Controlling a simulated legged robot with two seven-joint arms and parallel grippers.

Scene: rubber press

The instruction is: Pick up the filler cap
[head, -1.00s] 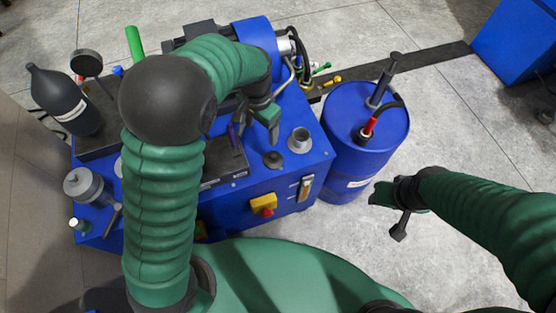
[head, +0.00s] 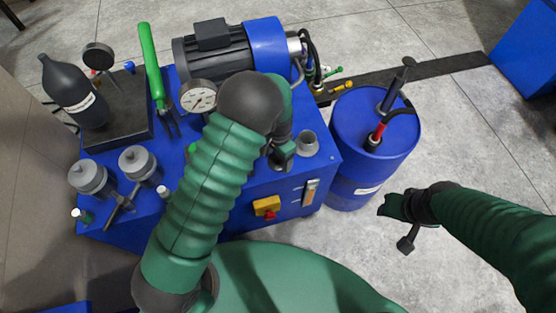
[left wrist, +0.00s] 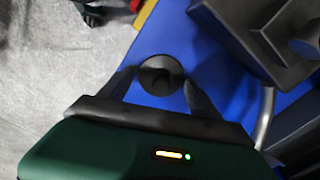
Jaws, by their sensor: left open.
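The filler cap (left wrist: 160,75) is a dark round knob on the blue top of the press unit. In the left wrist view it sits between the two fingers of my left gripper (left wrist: 160,86), which is open with a finger on each side. I cannot tell whether the fingers touch it. In the head view my left gripper (head: 282,155) is low over the unit's top, beside the grey filler neck (head: 307,143), and the cap is hidden by my arm. My right gripper (head: 396,222) hangs over the floor at the right; its jaw state is unclear.
A blue drum (head: 370,140) with a pump and hose stands right of the unit. A motor (head: 215,55), pressure gauge (head: 198,97), green-handled tool (head: 152,65), black bottle (head: 72,92) and grey cylinders (head: 90,177) crowd the unit's top.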

